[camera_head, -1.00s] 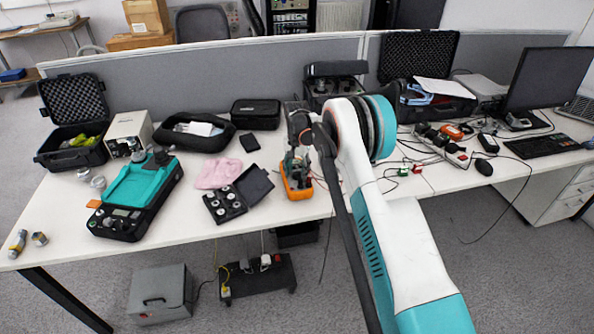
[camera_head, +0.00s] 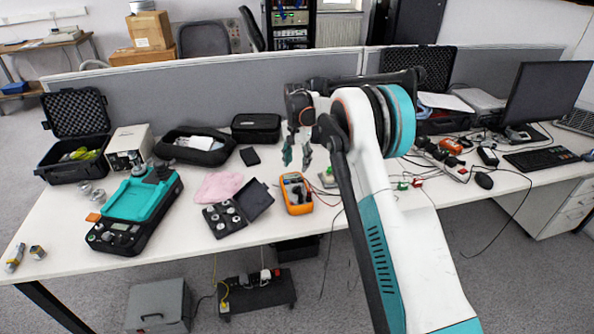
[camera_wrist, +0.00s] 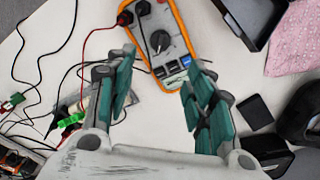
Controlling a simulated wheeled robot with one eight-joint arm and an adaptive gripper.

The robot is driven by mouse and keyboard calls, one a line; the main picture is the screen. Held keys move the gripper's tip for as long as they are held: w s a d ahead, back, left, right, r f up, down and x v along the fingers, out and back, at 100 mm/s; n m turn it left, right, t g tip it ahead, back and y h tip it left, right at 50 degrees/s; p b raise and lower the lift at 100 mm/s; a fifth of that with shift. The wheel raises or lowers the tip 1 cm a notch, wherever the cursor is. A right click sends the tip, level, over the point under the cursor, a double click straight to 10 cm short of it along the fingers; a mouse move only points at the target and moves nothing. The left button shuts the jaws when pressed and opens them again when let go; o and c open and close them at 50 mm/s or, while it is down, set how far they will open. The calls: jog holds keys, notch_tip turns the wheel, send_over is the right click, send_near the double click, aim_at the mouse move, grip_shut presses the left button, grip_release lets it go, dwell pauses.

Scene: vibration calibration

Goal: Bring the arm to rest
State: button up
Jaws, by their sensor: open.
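My gripper (camera_head: 297,155) hangs above the table in the head view, pointing down, with nothing between its fingers. In the wrist view my gripper (camera_wrist: 158,100) shows its two teal-padded fingers spread apart. The orange multimeter (camera_head: 296,193) lies on the white table below and slightly in front of the fingers. It also shows in the wrist view (camera_wrist: 161,42), beyond the fingertips, with red and black leads plugged in. My white and teal arm reaches from the lower right of the head view and is bent at the elbow.
On the table (camera_head: 160,262) stand a teal and black instrument (camera_head: 135,205), a case of weights (camera_head: 235,212), a pink cloth (camera_head: 218,187), an open foam-lined case (camera_head: 75,150) and a black pouch (camera_head: 256,127). A monitor (camera_head: 545,92) stands right. A grey partition (camera_head: 220,85) runs behind.

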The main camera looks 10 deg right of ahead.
jog(key=shift+r, duration=0.45)
jog(key=s+r+n+t, duration=0.3)
jog(key=s+r+n, duration=0.1)
jog(key=s+r, duration=1.6)
jog(key=s+r+n+t, duration=0.2)
jog(key=s+r, duration=0.2)
jog(key=s, duration=1)
jog(key=s+f+n+t, duration=0.2)
jog(key=s+f, duration=0.4)
jog(key=s, duration=0.7)
jog(key=shift+s+a+f, duration=0.15)
jog(key=shift+s, duration=0.05)
